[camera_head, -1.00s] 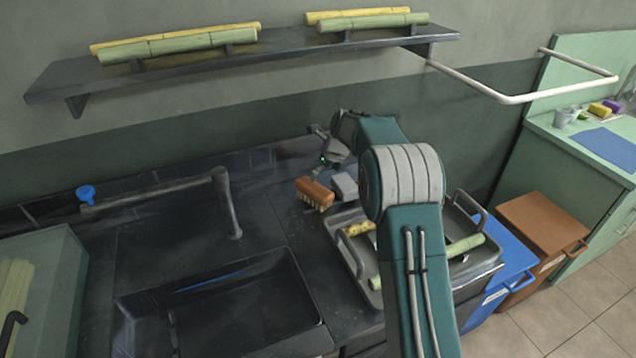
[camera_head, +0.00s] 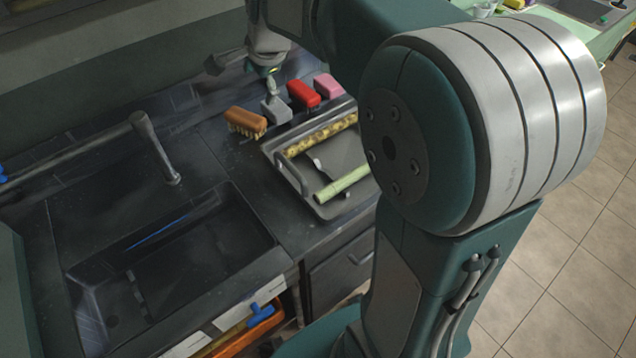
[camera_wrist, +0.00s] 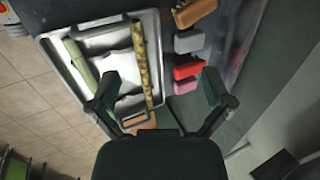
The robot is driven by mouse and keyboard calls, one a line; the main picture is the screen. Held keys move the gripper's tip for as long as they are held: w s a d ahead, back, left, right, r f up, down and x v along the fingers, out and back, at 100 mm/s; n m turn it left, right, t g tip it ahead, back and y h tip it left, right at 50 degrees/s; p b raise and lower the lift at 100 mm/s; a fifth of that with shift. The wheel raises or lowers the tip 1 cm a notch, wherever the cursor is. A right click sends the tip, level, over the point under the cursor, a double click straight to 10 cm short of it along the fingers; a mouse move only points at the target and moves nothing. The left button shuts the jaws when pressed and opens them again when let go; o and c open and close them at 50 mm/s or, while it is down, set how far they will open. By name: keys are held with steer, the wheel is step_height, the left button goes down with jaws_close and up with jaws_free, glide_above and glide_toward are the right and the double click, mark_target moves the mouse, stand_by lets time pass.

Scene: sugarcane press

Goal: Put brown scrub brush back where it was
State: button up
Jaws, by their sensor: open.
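The brown scrub brush (camera_head: 246,121) rests bristles down on the dark counter, between the sink and the tray, at the left end of a row of brushes. In the wrist view the brown brush (camera_wrist: 195,12) is at the top edge, beyond the fingers. My gripper (camera_wrist: 161,88) is open, with nothing between its fingers. In the wrist view it hangs above the tray and brush row, nearer the red and pink end than the brown brush. In the head view the gripper is partly hidden behind my arm.
Grey (camera_head: 276,108), red (camera_head: 303,94) and pink (camera_head: 328,86) brushes continue the row. The metal tray (camera_head: 273,152) holds a yellowish stalk (camera_head: 322,135) and a green stalk (camera_head: 343,185). The sink (camera_head: 170,262) and tap (camera_head: 155,145) lie left. Counter between sink and brown brush is clear.

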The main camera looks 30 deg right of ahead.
steer(key=s+f+n+t+h, duration=0.1)
steer(key=s+f+n, duration=0.1)
steer(key=s+n, duration=1.3)
steer(key=s, duration=1.1)
steer(key=shift+n, duration=0.4)
